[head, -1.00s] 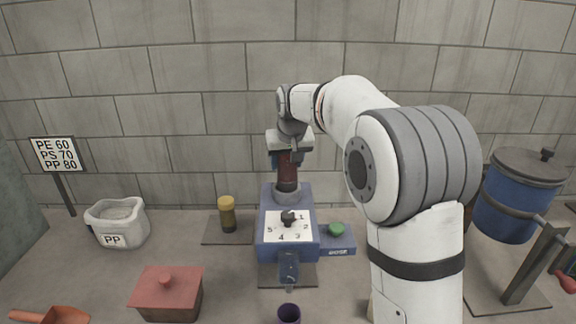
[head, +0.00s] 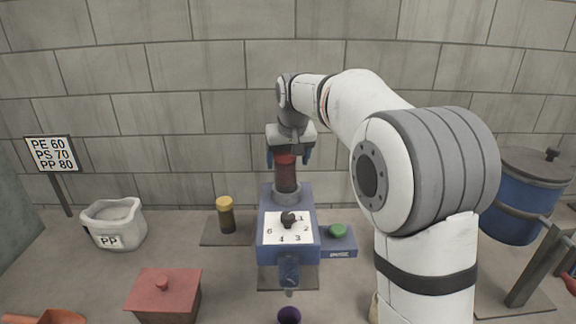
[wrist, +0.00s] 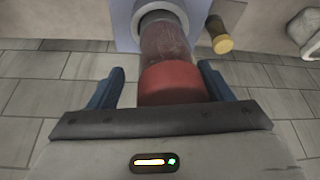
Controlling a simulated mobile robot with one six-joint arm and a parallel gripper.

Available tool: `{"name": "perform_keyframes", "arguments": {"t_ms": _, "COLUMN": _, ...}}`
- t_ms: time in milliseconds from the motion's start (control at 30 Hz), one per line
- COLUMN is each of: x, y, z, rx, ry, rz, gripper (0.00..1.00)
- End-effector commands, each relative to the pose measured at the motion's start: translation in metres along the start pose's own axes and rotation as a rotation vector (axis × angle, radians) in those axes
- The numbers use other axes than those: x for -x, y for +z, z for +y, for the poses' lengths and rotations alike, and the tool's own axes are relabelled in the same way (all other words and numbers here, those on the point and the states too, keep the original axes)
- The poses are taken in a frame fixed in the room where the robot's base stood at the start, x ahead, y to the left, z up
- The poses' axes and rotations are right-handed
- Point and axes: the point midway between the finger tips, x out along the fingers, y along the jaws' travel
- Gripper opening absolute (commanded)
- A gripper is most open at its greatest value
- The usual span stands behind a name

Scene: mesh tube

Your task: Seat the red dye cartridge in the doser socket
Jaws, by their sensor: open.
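The red dye cartridge (head: 286,174) stands upright in the grey ring socket (head: 287,193) on top of the blue doser (head: 266,222). In the wrist view the cartridge has a red cap (wrist: 172,82) and a clear reddish body, and its far end enters the socket ring (wrist: 157,17). My gripper (head: 289,158) is open above and around the cartridge's cap. In the wrist view its blue fingers stand apart on both sides of the cap, with gaps. How deep the cartridge sits inside the ring is hidden.
A yellow-capped cartridge (head: 226,215) stands on a plate left of the doser. A green button (head: 338,230) is at its right, and a purple cup (head: 289,315) is in front. A red lidded box (head: 164,293), a PP sack (head: 112,224) and a blue drum (head: 516,205) stand around.

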Motion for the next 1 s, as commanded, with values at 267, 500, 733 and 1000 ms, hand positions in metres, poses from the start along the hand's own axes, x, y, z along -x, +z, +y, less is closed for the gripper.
{"name": "perform_keyframes", "arguments": {"t_ms": 267, "x": 0.061, "y": -0.002, "z": -0.001, "rx": 0.001, "ry": -0.002, "rz": 0.012, "gripper": 0.73}}
{"name": "perform_keyframes", "arguments": {"t_ms": 500, "x": 0.081, "y": -0.002, "z": -0.002, "rx": 0.002, "ry": -0.002, "rz": 0.012, "gripper": 0.73}}
{"name": "perform_keyframes", "arguments": {"t_ms": 733, "x": 0.087, "y": 0.025, "z": 0.011, "rx": -0.015, "ry": 0.005, "rz": 0.003, "gripper": 0.73}}
{"name": "perform_keyframes", "arguments": {"t_ms": 1000, "x": 0.091, "y": 0.168, "z": 0.049, "rx": -0.092, "ry": 0.035, "rz": -0.046, "gripper": 0.73}}
